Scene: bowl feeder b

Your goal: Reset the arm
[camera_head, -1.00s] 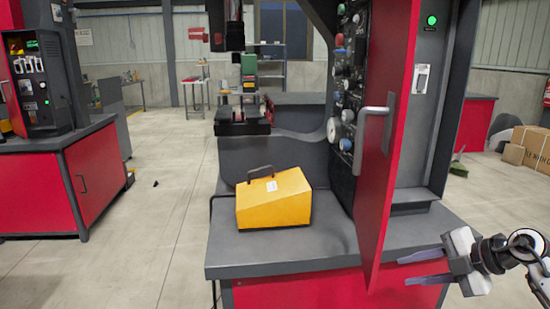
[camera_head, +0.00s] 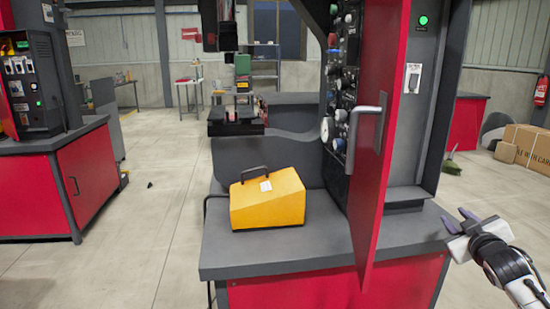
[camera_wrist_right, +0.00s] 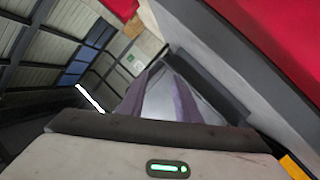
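My right gripper (camera_head: 459,217) is at the lower right of the head view, beside the right end of the grey worktop (camera_head: 225,259). Its two purple-grey fingers stand apart with nothing visible between them. They point up and to the left, away from my arm. The fingers also show in the right wrist view (camera_wrist_right: 160,85), with a gap between them. My left gripper is in neither view.
A red cabinet door (camera_head: 389,70) with a grey handle (camera_head: 366,130) stands open left of my right gripper. A yellow case (camera_head: 268,205) rests on the worktop. Cardboard boxes (camera_head: 528,146) lie at the far right. Open floor (camera_head: 135,215) lies at the left.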

